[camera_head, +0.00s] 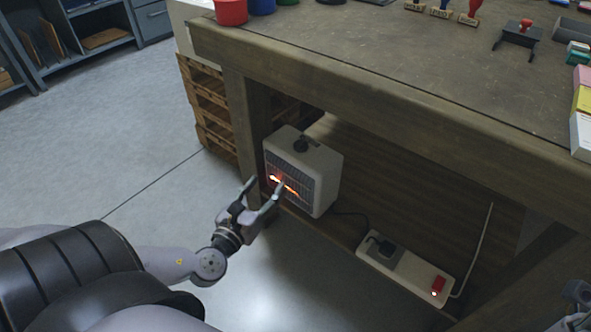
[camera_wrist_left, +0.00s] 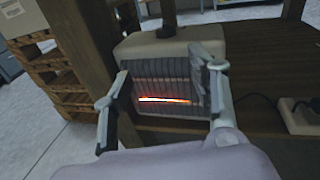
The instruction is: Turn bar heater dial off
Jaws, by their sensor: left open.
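A white bar heater (camera_head: 322,176) stands on the low shelf under the workbench, and its bar glows orange behind a front grille. The black dial (camera_head: 301,144) is on the heater's top. My left gripper (camera_head: 265,187) is open and empty in front of the grille, lower than the dial. In the left wrist view the open fingers (camera_wrist_left: 160,85) frame the glowing grille, and the dial (camera_wrist_left: 168,18) shows at the top edge, beyond the fingers. I cannot tell the dial's setting. Part of my right arm (camera_head: 575,300) shows at the lower right edge; its fingertips are not clear.
The workbench top (camera_head: 350,70) overhangs the heater, and a wooden leg (camera_head: 243,120) stands to its left. Stacked pallets (camera_head: 205,105) are behind the leg. A power strip (camera_head: 408,268) with a black plug and a lit red switch lies right of the heater. Open floor lies left.

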